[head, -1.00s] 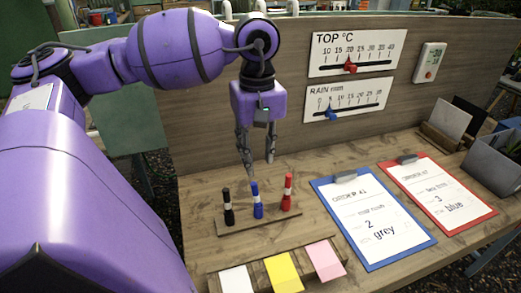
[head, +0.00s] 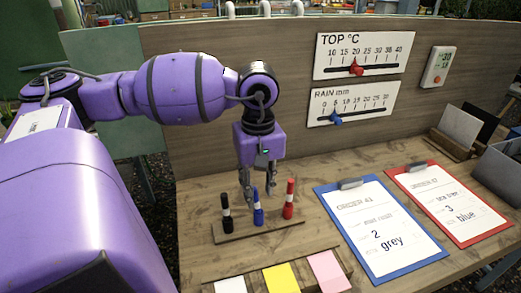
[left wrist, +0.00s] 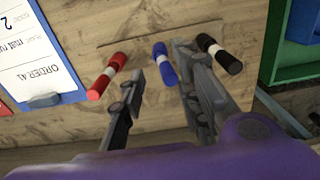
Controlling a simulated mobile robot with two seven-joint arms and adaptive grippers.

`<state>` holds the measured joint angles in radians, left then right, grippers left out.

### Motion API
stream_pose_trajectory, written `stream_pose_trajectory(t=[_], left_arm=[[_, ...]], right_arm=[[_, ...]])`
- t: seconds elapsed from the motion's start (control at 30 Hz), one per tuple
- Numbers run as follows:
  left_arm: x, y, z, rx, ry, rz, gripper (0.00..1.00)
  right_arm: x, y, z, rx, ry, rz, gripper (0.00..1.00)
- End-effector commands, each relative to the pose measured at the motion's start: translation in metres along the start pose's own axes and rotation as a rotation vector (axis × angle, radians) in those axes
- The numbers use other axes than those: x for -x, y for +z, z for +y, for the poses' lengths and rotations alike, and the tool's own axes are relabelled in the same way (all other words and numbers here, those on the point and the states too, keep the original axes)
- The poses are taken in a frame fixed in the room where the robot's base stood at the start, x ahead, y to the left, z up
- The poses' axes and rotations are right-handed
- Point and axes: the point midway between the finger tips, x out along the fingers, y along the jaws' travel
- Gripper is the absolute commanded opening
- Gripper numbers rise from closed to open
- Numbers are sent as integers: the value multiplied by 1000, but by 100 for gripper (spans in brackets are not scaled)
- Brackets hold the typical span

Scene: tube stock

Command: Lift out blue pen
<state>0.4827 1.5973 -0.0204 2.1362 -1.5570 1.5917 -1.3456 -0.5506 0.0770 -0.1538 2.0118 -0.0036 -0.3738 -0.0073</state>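The blue pen (head: 258,216) stands upright in a wooden holder (head: 235,234), between a black pen (head: 227,213) and a red pen (head: 288,199). My left gripper (head: 257,196) points down at the blue pen's upper end. Its fingers are apart, one to each side of the pen in the head view. In the left wrist view the blue pen (left wrist: 163,62) shows between the open fingers (left wrist: 157,75), closer to the right-hand one. I cannot tell whether a finger touches it. My right gripper is not in view.
Two clipboards, one blue (head: 391,279) and one red (head: 467,246), lie to the right. White, yellow (head: 281,278) and pink note pads are at the front edge. A board with TOP (head: 360,52) and RAIN scales stands behind. Bare table lies behind the pens.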

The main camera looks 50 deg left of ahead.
Motion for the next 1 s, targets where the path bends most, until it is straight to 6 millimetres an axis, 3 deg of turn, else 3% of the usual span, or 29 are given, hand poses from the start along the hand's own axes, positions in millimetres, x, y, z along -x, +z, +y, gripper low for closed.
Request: stream_pose_trajectory(t=[0.43,0.87,1.0], left_arm=[[-6,0,0,0,1,1,30],[-6,0,0,0,1,1,2],[-6,0,0,0,1,1,0]], right_arm=[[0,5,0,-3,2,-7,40],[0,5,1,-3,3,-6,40],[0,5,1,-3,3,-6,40]])
